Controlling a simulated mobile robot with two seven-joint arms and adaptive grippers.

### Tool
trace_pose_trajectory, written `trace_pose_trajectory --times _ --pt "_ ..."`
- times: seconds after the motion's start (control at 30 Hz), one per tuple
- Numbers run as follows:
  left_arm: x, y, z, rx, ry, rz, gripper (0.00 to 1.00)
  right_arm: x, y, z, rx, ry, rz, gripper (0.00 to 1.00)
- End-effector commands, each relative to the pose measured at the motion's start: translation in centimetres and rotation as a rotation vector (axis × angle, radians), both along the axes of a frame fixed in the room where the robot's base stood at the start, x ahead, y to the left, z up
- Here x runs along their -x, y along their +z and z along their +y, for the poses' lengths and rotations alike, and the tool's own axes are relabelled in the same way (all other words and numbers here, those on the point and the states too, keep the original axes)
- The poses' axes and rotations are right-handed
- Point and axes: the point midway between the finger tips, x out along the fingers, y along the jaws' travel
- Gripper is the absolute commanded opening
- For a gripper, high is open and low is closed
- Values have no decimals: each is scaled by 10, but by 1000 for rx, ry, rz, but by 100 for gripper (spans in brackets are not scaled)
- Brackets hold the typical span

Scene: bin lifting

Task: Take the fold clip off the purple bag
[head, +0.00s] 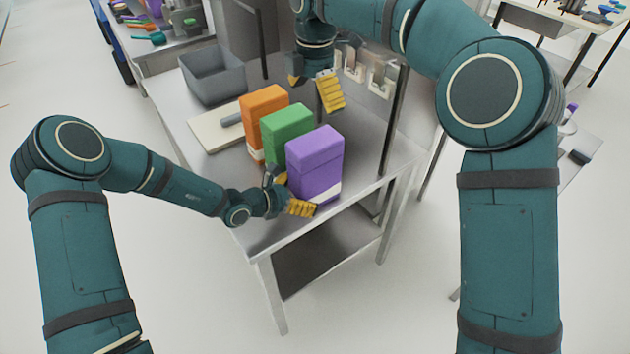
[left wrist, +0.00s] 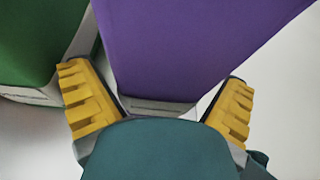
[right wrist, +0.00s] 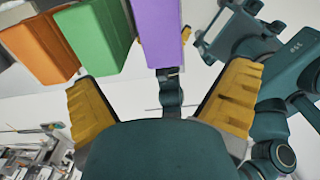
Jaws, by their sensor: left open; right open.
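The purple bag (head: 315,160) stands upright at the near right end of a row on the metal table; it also shows in the left wrist view (left wrist: 190,50) and the right wrist view (right wrist: 158,30). I cannot make out a fold clip on it in any view. My left gripper (head: 288,192) is open low at the purple bag, with one yellow finger on each side of its lower part in the left wrist view; contact is unclear. My right gripper (head: 314,86) is open and empty, above and behind the row, apart from the purple bag.
A green bag (head: 285,130) and an orange bag (head: 263,102) stand beside the purple one. A white board (head: 205,132) with a grey item and a grey bin (head: 213,78) lie farther left. White hooks (head: 380,80) hang on a panel behind. The table's front edge is close.

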Motion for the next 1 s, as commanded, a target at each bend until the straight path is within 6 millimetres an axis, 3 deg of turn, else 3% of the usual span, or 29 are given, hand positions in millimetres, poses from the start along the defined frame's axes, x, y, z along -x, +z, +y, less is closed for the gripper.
trace_pose_trajectory --times 0.17,0.3,0.33,0.37,0.5,0.73,1.0 --pt "0 0 0 0 0 0 100 0 0 0 0 0 0 100" --pt "0 0 0 0 0 0 51 0 0 0 0 0 0 100" --pt "0 0 0 0 -1 0 40 0 0 0 0 0 0 100" --pt "0 0 0 0 -1 0 37 0 0 0 0 0 0 100" --pt "0 0 0 0 -1 0 32 0 0 0 0 0 0 100" --pt "0 0 0 0 -1 0 32 2 -1 3 16 1 -7 100" --pt "0 0 0 0 -1 0 32 16 -16 24 214 2 -132 100"
